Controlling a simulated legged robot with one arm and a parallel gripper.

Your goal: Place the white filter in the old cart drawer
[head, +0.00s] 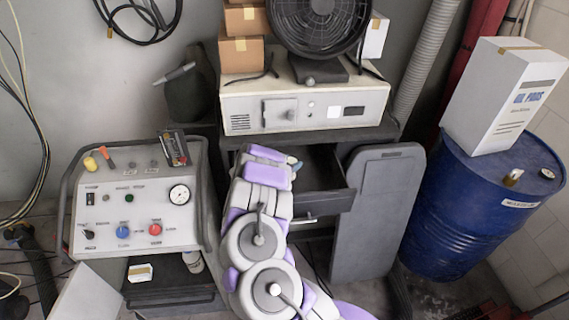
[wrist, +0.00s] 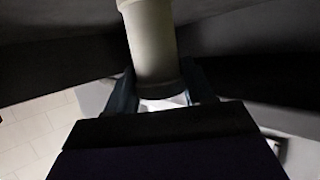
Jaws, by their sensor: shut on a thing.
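The white filter (wrist: 151,42) is a pale cylinder in the wrist view, held between the two fingers of my gripper (wrist: 160,88). My gripper is shut on it. In the head view my arm hides most of the filter, and my gripper (head: 293,163) shows only as a small tip beside the drawer opening. The old cart drawer (head: 318,203) is dark grey and pulled out below the cart top. My gripper appears at or over its left part. Dark walls surround the filter in the wrist view. I cannot tell whether the filter touches the drawer.
A white machine (head: 305,105) and a black fan (head: 318,25) stand on the cart. A grey panel (head: 375,215) stands right of the drawer, with a blue barrel (head: 460,215) beyond it. A control console (head: 135,205) is on the left. The drawer's right part looks empty.

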